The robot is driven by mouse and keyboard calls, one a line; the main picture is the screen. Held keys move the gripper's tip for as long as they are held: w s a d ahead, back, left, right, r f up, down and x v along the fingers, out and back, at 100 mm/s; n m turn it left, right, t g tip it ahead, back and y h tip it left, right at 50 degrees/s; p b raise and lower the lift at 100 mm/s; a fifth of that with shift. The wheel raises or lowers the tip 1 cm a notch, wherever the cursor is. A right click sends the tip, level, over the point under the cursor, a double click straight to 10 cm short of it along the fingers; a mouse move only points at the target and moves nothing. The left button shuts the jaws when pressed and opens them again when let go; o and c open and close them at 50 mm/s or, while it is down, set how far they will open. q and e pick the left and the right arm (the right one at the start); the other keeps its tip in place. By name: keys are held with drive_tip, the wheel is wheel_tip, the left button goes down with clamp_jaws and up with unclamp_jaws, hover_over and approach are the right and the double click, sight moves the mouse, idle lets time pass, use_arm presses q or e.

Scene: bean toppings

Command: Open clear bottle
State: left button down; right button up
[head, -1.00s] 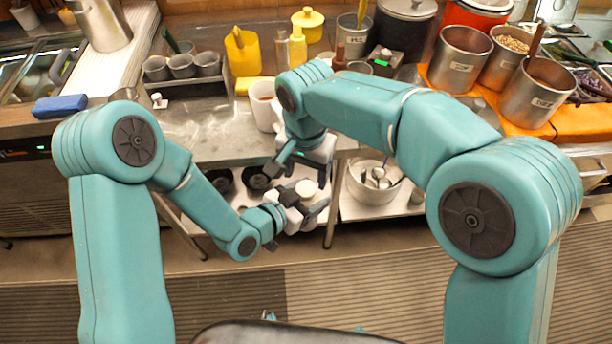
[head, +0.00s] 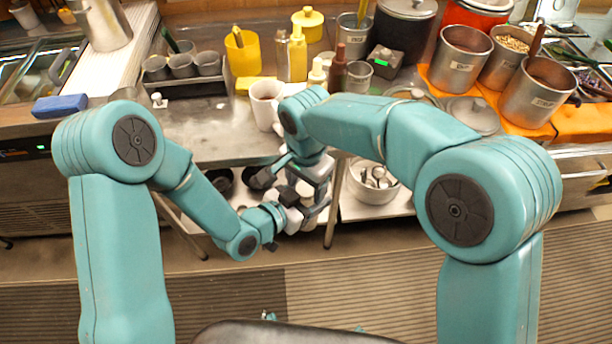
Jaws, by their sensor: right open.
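My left gripper (head: 290,213) is low in front of the counter's edge, just below the middle of the head view. A round white top showed between its fingers a second ago, and I take it to be the cap of the clear bottle. That top is now hidden behind my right gripper, and the bottle's body does not show. My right gripper (head: 283,180) is open, with its dark fingers pointing down, close above the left gripper. Whether its fingers stand around the cap cannot be told.
A white mug (head: 265,100) stands near the counter's front edge, close behind my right wrist. A brown bottle (head: 338,70), a white-capped bottle (head: 317,74) and a yellow bottle (head: 298,52) stand behind. A metal bowl (head: 372,183) sits on the lower shelf.

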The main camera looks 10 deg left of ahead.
drive_tip(key=c, duration=1.1)
drive_tip(key=n, duration=0.3)
